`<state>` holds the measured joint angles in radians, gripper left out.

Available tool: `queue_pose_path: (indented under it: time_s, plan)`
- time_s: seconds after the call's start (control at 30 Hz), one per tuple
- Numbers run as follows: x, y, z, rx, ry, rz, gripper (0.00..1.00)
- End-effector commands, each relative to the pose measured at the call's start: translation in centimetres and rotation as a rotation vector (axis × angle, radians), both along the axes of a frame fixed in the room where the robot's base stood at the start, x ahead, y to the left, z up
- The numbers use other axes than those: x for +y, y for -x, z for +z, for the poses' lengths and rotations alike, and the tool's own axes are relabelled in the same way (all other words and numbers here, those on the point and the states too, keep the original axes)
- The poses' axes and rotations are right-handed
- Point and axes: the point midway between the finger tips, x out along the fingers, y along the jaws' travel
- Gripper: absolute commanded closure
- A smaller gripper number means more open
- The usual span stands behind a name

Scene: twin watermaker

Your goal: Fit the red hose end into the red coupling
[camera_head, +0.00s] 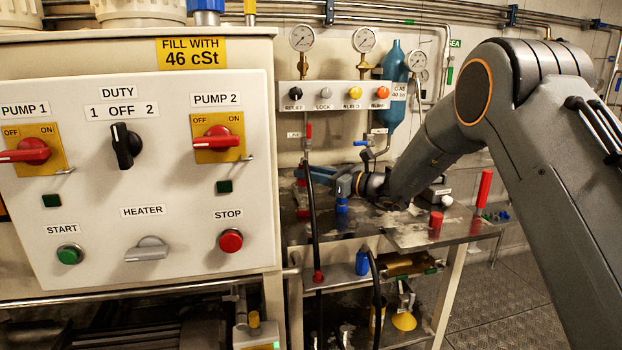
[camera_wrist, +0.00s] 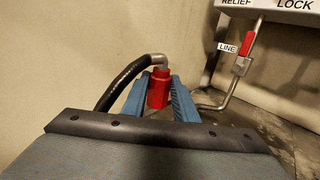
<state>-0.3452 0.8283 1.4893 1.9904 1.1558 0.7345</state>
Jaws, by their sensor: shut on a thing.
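My gripper (camera_wrist: 158,92) shows two blue fingers in the wrist view, shut on the red hose end (camera_wrist: 158,85). A metal elbow on top of it leads to a black hose (camera_wrist: 122,80) curving down to the left. In the head view my gripper (camera_head: 318,174) is low over the bench, pointing left, with its tips partly behind the hanging black hose. A small red fitting (camera_head: 303,212) stands on the bench below the tips and may be the red coupling. I cannot tell whether the held end touches it. In the wrist view the underside of the hose end is hidden.
A blue fitting (camera_head: 342,206) stands close by on the metal bench (camera_head: 420,236). A red cap (camera_head: 436,220) and a red cylinder (camera_head: 485,188) stand to the right. A pipe with a red LINE valve (camera_wrist: 247,42) is right of the gripper. The control cabinet (camera_head: 130,190) fills the left.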

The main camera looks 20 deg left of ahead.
Motion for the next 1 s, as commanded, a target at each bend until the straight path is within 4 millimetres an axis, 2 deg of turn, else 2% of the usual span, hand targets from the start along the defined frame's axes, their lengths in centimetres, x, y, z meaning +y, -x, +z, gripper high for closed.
queue_pose_path:
  time_s: [0.23,0.27,0.4,0.67,1.0]
  plan:
    - [0.0,0.1,0.1,0.0,-0.001,0.0,0.94]
    - [0.0,0.1,0.1,0.0,-0.001,0.0,0.79]
    - [0.0,0.1,0.0,0.0,-0.001,0.0,1.0]
    - [0.0,0.0,-0.5,0.0,0.0,0.0,1.0]
    - [0.0,0.0,-2.7,0.0,0.0,0.001,1.0]
